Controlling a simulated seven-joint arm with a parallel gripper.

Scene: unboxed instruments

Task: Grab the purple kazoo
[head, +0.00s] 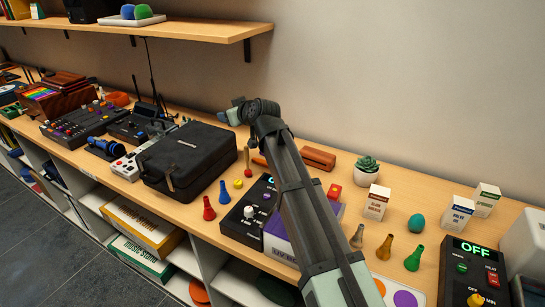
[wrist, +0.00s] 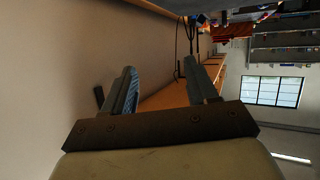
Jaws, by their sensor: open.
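I cannot make out a purple kazoo in either view; my arm hides part of the worktop in the head view. Small tapered pieces stand on the worktop (head: 185,213): a red one (head: 208,209) and a blue one (head: 224,193) left of my arm, and a tan one (head: 357,237), a mustard one (head: 385,248) and a green one (head: 413,258) right of it. My gripper (head: 236,113) is raised above the worktop near the wall, beyond the black case. In the wrist view my gripper (wrist: 160,68) has its fingers apart with nothing between them.
A black case (head: 187,158) lies left of my arm. A purple-sided box (head: 281,240) is partly behind my arm. Small cartons (head: 376,202), a potted plant (head: 366,170) and a black control box (head: 470,275) stand to the right. A wall shelf (head: 190,29) is above left.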

